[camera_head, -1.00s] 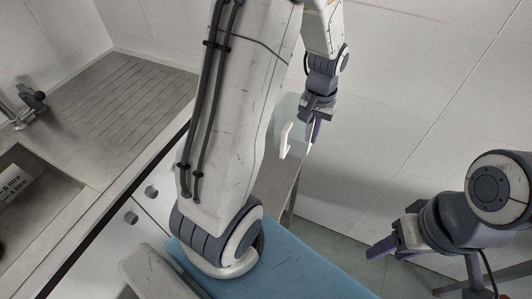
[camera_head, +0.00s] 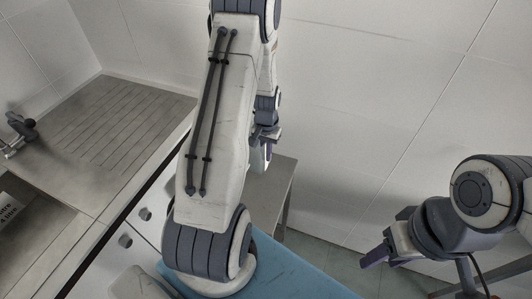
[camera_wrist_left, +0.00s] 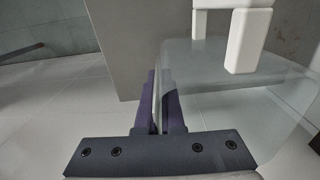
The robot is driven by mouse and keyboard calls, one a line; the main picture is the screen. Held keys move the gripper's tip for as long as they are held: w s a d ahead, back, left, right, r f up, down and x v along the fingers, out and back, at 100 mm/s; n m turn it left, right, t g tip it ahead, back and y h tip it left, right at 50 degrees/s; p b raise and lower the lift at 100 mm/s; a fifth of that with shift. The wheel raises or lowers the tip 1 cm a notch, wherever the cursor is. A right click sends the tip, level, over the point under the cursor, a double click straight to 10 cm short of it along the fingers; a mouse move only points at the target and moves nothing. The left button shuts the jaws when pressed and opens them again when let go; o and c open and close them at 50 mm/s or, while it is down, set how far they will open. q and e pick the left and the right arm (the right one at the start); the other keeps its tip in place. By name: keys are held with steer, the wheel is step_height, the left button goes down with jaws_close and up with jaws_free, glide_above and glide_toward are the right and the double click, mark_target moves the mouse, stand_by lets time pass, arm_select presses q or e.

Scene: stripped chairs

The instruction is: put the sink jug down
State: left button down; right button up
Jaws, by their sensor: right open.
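The jug is see-through with a white handle. In the left wrist view the jug (camera_wrist_left: 225,75) fills the right side, its handle (camera_wrist_left: 246,40) at the top. My left gripper (camera_wrist_left: 162,108) is shut on the jug's wall, which runs between its two purple fingers. In the head view the left gripper (camera_head: 266,142) is mostly behind my own arm, with the jug's white handle (camera_head: 257,161) just below it. I cannot tell whether the jug's base touches anything. My right gripper (camera_head: 377,256) is open and empty at the lower right.
A grey metal side table (camera_head: 279,190) stands by the white tiled wall, partly behind my arm. The steel counter with a ribbed drainer (camera_head: 115,120), a tap (camera_head: 20,130) and a sink basin (camera_head: 45,225) is at the left. A blue padded surface (camera_head: 290,270) lies in front.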

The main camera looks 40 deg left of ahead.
arm_select(q)
steer(key=shift+f, duration=0.3)
steer(key=shift+f, duration=0.15)
steer(key=c, duration=1)
jaws_free()
steer(key=shift+c, duration=0.2)
